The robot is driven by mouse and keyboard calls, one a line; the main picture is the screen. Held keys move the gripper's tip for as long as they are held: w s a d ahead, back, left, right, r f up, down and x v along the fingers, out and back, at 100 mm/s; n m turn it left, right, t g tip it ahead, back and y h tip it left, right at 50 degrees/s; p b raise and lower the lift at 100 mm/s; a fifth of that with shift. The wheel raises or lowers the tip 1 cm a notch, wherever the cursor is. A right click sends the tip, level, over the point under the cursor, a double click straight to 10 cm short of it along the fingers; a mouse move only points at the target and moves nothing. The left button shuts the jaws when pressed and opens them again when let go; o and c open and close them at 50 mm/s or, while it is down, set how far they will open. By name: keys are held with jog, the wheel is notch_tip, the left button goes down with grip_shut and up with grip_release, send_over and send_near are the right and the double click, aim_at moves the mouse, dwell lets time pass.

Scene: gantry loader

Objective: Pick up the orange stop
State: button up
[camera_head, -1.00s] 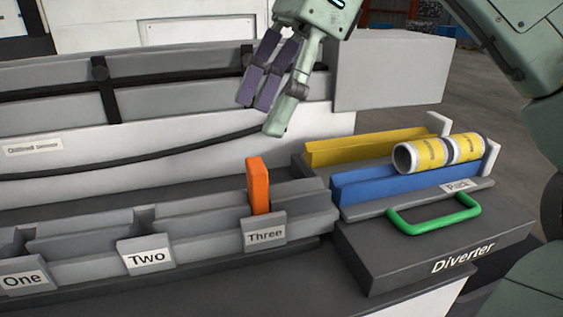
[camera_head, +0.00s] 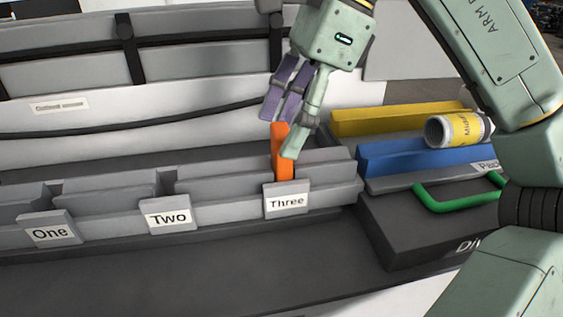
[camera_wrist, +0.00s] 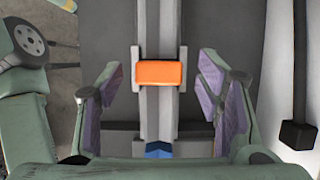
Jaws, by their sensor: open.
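The orange stop (camera_head: 280,158) stands upright in the grey channel at the holder labelled Three (camera_head: 287,200). In the wrist view its orange top (camera_wrist: 160,73) lies across the channel, between the two sides of the holder. My gripper (camera_head: 283,128) is open and empty, just above and around the stop's upper part in the head view. In the wrist view my gripper (camera_wrist: 162,95) has its purple-padded fingers spread to either side of the channel, with the stop between them and slightly ahead. I cannot tell whether a finger touches it. One finger hides part of the stop's upper right edge in the head view.
Holders One (camera_head: 50,232) and Two (camera_head: 168,215) stand along the channel to the left. On the right are a yellow rail (camera_head: 400,119), a blue rail (camera_head: 390,160), a labelled cylinder (camera_head: 462,130) and a green handle (camera_head: 455,200). A grey wall stands behind.

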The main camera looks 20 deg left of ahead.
jog(key=shift+x, duration=0.95)
grip_shut()
